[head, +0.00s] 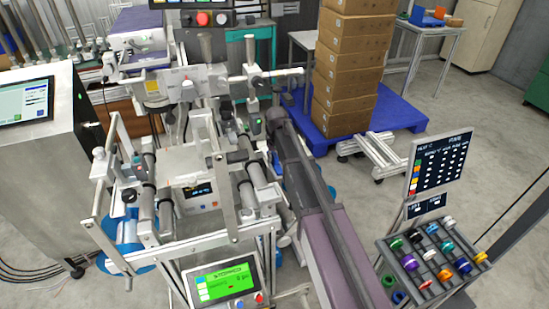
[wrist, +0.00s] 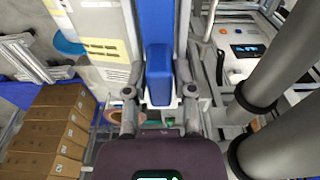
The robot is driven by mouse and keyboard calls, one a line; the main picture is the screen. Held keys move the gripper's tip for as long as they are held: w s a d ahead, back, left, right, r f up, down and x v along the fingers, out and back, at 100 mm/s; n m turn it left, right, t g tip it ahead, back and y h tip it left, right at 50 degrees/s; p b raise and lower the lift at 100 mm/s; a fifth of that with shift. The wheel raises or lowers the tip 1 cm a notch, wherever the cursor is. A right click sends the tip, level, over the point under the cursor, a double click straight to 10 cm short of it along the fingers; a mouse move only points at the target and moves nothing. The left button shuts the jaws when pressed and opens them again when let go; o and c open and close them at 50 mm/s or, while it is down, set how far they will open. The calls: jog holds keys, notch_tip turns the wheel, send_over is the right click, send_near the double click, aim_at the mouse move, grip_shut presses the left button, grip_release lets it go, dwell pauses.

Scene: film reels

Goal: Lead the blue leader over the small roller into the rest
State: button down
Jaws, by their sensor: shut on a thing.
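In the wrist view my gripper (wrist: 159,97) is shut on the blue leader (wrist: 158,70), with one grey finger on each side of it. The blue runs up from the fingers to the top of the picture, beside a pale labelled housing. Two large grey rollers (wrist: 285,65) stand to the right, apart from my gripper. In the head view my arm reaches up to the right side of the film machine (head: 200,185), and its own links hide my fingers and the held leader. Grey rollers (head: 164,212) show on the machine. I cannot tell which part is the small roller or the rest.
Stacked cartons (head: 350,65) stand on a blue pallet (head: 400,112) behind the arm. A rack of coloured spools (head: 432,258) stands at the right. A control screen (head: 224,282) is at the machine's front. Frame bars crowd the machine; open floor lies right.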

jog(key=shift+f, duration=0.15)
jog(key=shift+c, duration=1.8)
grip_release()
notch_tip(320, 180, up, 13)
jog(key=p, duration=1.2)
jog(key=shift+f, duration=0.2)
jog(key=s+d+m, duration=0.1)
jog(key=s+d, duration=0.4)
jog(key=s, duration=0.3)
jog(key=s+d+m, duration=0.1)
jog(key=s+d, duration=0.4)
jog(key=s, duration=0.4)
jog(key=s+d+m+g, duration=0.1)
jog(key=s+d, duration=0.5)
jog(key=s, duration=0.2)
jog(key=shift+s+m, duration=0.3)
jog(key=shift+s, duration=0.05)
